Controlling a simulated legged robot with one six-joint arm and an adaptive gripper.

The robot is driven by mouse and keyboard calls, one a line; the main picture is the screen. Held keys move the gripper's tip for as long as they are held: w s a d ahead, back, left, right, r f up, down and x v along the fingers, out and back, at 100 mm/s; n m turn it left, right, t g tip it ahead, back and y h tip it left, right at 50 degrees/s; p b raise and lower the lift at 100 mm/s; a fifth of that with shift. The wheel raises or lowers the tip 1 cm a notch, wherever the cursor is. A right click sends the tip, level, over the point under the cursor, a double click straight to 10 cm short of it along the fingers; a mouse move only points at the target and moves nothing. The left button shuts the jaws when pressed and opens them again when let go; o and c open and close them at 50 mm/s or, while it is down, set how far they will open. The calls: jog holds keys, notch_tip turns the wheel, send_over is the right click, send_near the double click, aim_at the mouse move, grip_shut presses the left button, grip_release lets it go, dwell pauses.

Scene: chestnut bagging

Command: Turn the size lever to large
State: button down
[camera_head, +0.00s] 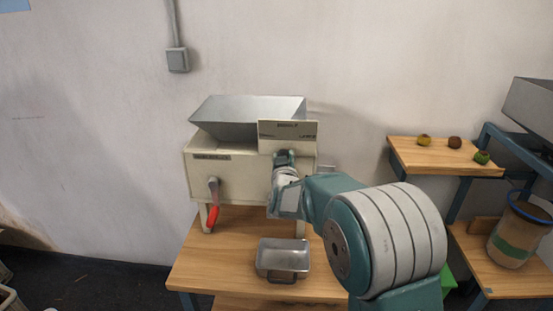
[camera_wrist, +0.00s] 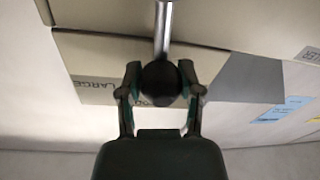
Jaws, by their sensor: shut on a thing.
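The size lever shows in the wrist view as a metal rod (camera_wrist: 163,30) ending in a round black knob (camera_wrist: 160,84). My gripper (camera_wrist: 160,72) is shut on the knob, one finger on each side. A cream label plate (camera_wrist: 88,92) lies behind it. The word LARGE is on the plate to the left of the knob in this view, apart from it; the knob hides some other lettering. In the head view my gripper (camera_head: 284,158) is at the front of the cream machine (camera_head: 230,175), just below the label plate (camera_head: 288,132). My gripper hides the lever there.
A grey hopper (camera_head: 245,113) tops the machine. A red-handled lever (camera_head: 213,213) hangs at its front left.

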aim_at(301, 155)
jog(key=shift+s+d+f+m+h, duration=0.2)
jog(key=shift+d+m, duration=0.65)
jog(key=shift+m, duration=0.6)
jog(key=shift+w+d+f+m+h, duration=0.15)
jog(key=shift+d+f+m, duration=0.2)
jog(key=shift+d+m, duration=0.8)
jog(key=shift+s+d+f+m+h, duration=0.2)
jog(key=shift+d+m, duration=0.4)
jog(key=shift+m, duration=1.1)
jog(key=shift+w+f, duration=0.1)
jog(key=shift+w, duration=0.05)
jog(key=shift+c, duration=1.3)
grip_release()
jog(key=shift+s, duration=0.2)
jog(key=s+f, duration=0.1)
jog(key=s, duration=1)
jog(key=shift+s, duration=0.25)
